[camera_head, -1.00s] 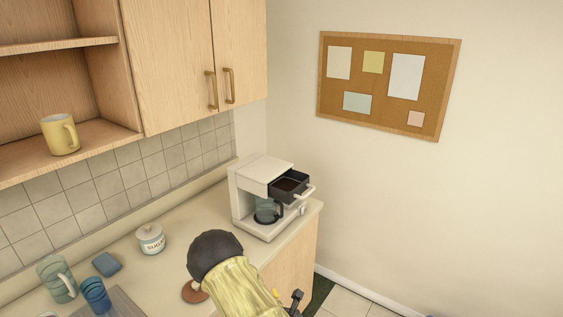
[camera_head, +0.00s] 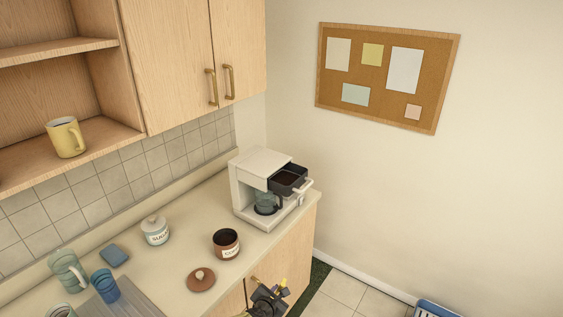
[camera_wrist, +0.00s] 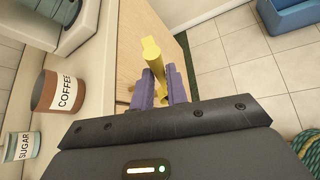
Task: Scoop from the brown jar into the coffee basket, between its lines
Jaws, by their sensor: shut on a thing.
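The brown jar labelled coffee (camera_head: 226,252) stands open on the counter, with dark contents at its mouth. It also shows at the left of the wrist view (camera_wrist: 48,88). The coffee basket (camera_head: 302,184) is pulled out of the white coffee maker (camera_head: 245,190). Its inside looks dark; its lines and fill level are too small to tell. My gripper (camera_wrist: 161,88) is shut on the yellow scoop (camera_wrist: 152,58), seen between its purple fingers. In the head view it is low by the counter's front edge, below and right of the jar. The scoop's contents cannot be made out.
The brown lid (camera_head: 201,280) lies beside the jar. A white sugar jar (camera_head: 155,231), a blue sponge (camera_head: 114,257), a jug (camera_head: 68,271) and a blue cup (camera_head: 105,287) stand left. A glass pot (camera_head: 265,203) sits under the basket. Counter between jar and coffee maker is clear.

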